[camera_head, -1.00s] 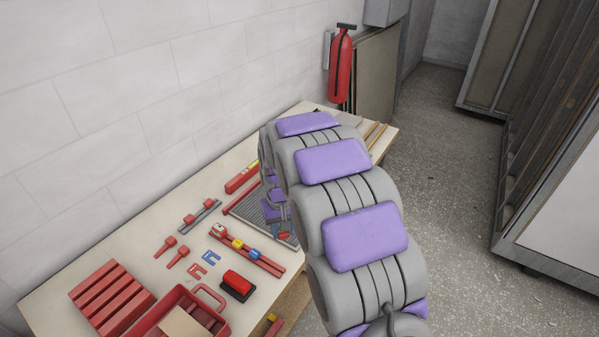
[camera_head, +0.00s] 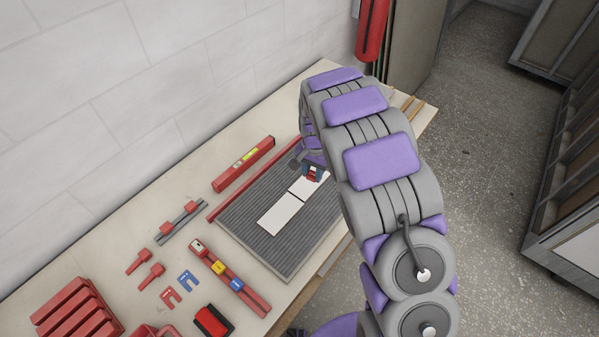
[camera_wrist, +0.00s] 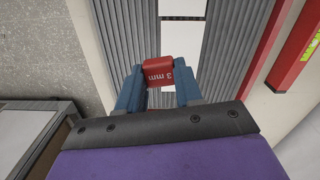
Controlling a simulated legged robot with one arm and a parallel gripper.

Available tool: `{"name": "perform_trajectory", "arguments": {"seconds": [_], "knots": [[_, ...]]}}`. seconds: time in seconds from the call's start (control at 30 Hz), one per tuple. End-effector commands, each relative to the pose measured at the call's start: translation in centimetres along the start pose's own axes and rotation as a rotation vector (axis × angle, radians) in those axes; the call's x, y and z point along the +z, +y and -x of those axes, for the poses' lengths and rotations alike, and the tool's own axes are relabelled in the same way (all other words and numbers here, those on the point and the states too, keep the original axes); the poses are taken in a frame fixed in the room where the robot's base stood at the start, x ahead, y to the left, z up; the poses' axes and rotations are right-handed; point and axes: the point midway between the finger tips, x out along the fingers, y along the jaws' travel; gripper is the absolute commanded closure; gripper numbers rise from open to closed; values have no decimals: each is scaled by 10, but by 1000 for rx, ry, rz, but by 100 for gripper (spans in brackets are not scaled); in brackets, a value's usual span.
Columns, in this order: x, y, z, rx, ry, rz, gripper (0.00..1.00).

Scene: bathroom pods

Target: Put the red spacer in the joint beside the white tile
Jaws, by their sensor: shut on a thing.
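My gripper (camera_wrist: 159,90) is shut on the red spacer (camera_wrist: 157,71), which is marked "3 mm" in the wrist view. In the head view the spacer (camera_head: 312,172) shows small between the blue fingers, over the far end of the white tiles. Two white tiles lie end to end on the grey ribbed board, the near one (camera_head: 281,215) and the far one (camera_head: 308,184), with a thin dark joint between them. In the wrist view, white tile (camera_wrist: 181,40) shows behind the spacer. The spacer appears above the board; whether it touches is unclear.
A red rail (camera_head: 254,179) edges the ribbed board (camera_head: 252,218). A red spirit level (camera_head: 243,164) lies beyond it. Blue (camera_head: 187,280) and red (camera_head: 170,297) U-shaped pieces, a red-and-black block (camera_head: 213,321) and a red rack (camera_head: 75,312) occupy the bench's near left.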

Motion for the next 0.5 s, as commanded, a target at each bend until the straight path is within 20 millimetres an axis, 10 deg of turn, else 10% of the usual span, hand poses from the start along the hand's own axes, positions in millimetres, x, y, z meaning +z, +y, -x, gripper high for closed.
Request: {"name": "perform_trajectory", "arguments": {"seconds": [0.2, 0.5], "knots": [[19, -37, -28, -8, -25, -145, 94], [21, -42, -42, -12, -34, -179, 94]]}}
